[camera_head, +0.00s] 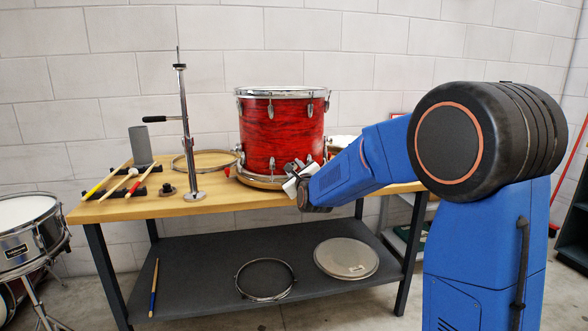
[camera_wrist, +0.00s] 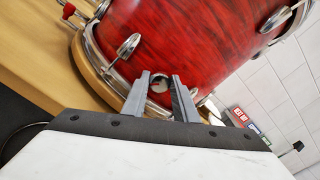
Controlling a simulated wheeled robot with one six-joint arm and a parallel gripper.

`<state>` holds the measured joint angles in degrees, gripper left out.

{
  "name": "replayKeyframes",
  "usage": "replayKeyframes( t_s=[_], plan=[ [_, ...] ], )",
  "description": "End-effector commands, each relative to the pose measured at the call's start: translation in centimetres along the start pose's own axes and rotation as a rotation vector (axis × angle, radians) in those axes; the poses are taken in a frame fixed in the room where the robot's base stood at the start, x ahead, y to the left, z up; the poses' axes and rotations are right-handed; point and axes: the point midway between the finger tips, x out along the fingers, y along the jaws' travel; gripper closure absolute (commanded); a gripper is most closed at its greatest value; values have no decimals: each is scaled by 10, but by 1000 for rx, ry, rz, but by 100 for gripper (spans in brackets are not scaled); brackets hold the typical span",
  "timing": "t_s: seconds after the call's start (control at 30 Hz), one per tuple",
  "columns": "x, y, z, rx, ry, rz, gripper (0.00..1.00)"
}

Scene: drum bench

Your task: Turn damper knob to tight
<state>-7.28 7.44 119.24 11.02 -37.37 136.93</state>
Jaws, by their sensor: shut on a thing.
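The red drum (camera_head: 281,130) stands upright on a wooden bench (camera_head: 150,208). In the wrist view its red shell (camera_wrist: 200,40) fills the top. The damper knob (camera_wrist: 158,83), a small round silver piece with a dark and red mark, sits low on the shell between my two fingertips. My gripper (camera_head: 291,168) reaches the drum's lower front from the right. In the wrist view my gripper (camera_wrist: 160,88) is shut on the knob, one grey finger on each side. The knob is hidden in the head view. Its exact turn is too small to read.
A silver lug (camera_wrist: 123,48) and the lower hoop lie close left of my fingers. A metal stand (camera_head: 188,135), drumsticks (camera_head: 118,182) and a loose hoop (camera_head: 205,160) are on the bench's left. A snare drum (camera_head: 28,232) stands at far left. The lower shelf holds a drumhead (camera_head: 346,258).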

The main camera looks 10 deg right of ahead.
Motion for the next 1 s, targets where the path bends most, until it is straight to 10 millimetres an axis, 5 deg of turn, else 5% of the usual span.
replayKeyframes(
  t_s=[0.3, 0.33, 0.4, 0.77, 1.0],
  plan=[
    [-1, 2, -3, 0, 5, 4, 96],
    [-1, 2, -3, 0, 5, 4, 69],
    [-1, 2, -3, 0, 5, 4, 56],
    [-3, 1, -1, 0, 2, 2, 56],
    [-34, 0, 0, 0, 0, 1, 56]
  ],
)
